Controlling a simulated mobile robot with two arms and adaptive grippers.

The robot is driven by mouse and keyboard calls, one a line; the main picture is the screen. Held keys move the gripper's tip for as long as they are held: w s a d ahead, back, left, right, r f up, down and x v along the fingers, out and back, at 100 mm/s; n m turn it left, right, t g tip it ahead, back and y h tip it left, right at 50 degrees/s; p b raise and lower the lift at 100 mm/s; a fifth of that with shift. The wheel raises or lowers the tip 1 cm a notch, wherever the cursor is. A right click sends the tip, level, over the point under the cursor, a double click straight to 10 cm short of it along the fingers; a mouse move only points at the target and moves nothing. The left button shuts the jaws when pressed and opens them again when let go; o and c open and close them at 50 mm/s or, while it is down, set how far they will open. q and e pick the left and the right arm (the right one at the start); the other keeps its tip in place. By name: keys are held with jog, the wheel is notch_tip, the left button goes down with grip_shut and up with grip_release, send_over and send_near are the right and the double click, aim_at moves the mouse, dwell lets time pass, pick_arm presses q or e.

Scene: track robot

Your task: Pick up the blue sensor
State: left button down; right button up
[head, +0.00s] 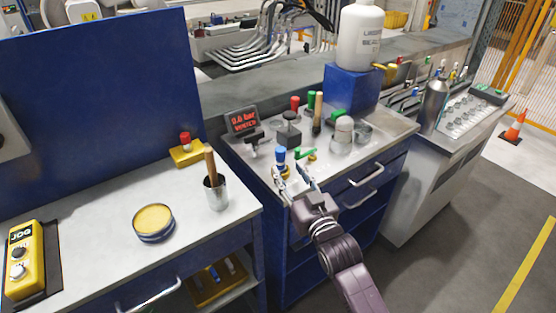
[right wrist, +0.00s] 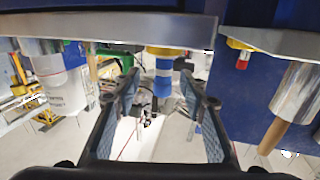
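The blue sensor (head: 281,158) stands upright near the front left edge of the right-hand cabinet's grey top. It is blue with a pale band. The right wrist view is upside down and shows the blue sensor (right wrist: 163,78) on a yellow base, in the gap between the two fingers. My right gripper (head: 293,176) is open at the front of the sensor, fingers pointing toward it. In the right wrist view the right gripper (right wrist: 160,98) shows clear space on both sides of the sensor. I cannot tell how deep it sits between the fingers. My left gripper is not in view.
A green-handled valve (head: 305,154) stands just right of the sensor. Behind are a display (head: 243,121), a dark block-shaped device (head: 289,133) and red and green-topped items. A metal cup with a wooden handle (head: 217,194) and a yellow-topped tin (head: 154,221) stand on the left bench.

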aim_at(282, 164)
jog(key=shift+w+a+r, duration=0.15)
jog(key=shift+w, duration=0.1)
jog(key=shift+w+a, duration=0.15)
jog(key=shift+w, duration=0.1)
jog(key=x, duration=0.4)
jog(key=shift+a+p, duration=0.25)
jog(key=shift+p, duration=0.05)
jog(key=shift+w, duration=0.2)
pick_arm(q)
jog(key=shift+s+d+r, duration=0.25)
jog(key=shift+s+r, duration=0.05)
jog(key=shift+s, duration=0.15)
pick_arm(e)
grip_shut()
